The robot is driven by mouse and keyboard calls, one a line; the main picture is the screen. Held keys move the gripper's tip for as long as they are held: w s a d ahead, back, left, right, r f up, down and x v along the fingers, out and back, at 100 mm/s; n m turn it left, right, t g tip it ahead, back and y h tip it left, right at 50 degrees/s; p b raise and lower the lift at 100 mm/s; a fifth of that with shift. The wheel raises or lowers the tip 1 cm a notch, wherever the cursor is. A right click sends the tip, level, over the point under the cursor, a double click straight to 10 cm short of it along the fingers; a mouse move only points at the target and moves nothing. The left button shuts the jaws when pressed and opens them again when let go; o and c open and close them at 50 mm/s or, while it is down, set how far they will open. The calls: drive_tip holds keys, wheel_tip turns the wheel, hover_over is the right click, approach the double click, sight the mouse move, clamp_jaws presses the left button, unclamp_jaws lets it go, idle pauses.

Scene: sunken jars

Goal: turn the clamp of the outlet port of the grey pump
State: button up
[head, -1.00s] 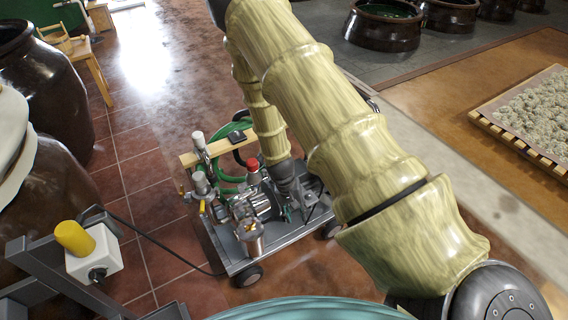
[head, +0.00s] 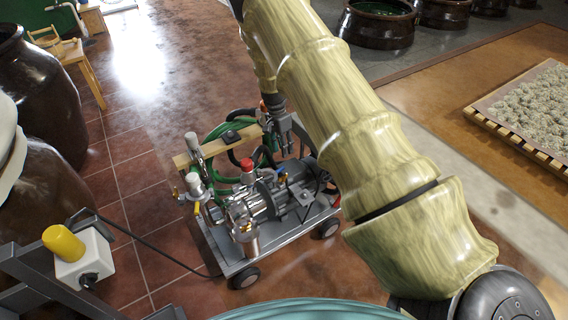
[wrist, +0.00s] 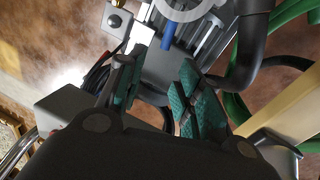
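The grey pump (head: 262,198) sits on a wheeled metal cart, with a red cap and several fittings. A small blue lever (head: 283,178) shows on its right side; in the wrist view, a blue lever (wrist: 168,37) stands beyond my fingers near a pale ring (wrist: 186,8). I cannot tell for sure which part is the outlet port's clamp. My gripper (head: 286,145) hangs over the back right of the cart, behind the pump in the picture. In the wrist view my gripper (wrist: 158,98) is open, its teal-padded fingers apart, with nothing clearly between them.
A green hose (head: 215,150) and a wooden bar (head: 205,150) lie at the cart's back edge, near a black hose. Large brown jars (head: 38,95) line the left. Tiled floor is open behind the cart.

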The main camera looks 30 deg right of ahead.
drive_tip(key=f, duration=0.4)
drive_tip(key=a+f, duration=0.1)
drive_tip(key=f, duration=0.1)
drive_tip(key=shift+s+f+b, duration=0.2)
drive_tip(key=shift+s+b, duration=0.15)
drive_tip(key=shift+b, duration=0.05)
drive_tip(key=shift+s+f, duration=0.15)
drive_tip(key=shift+f, duration=0.35)
drive_tip(key=shift+f, duration=0.1)
clamp_jaws()
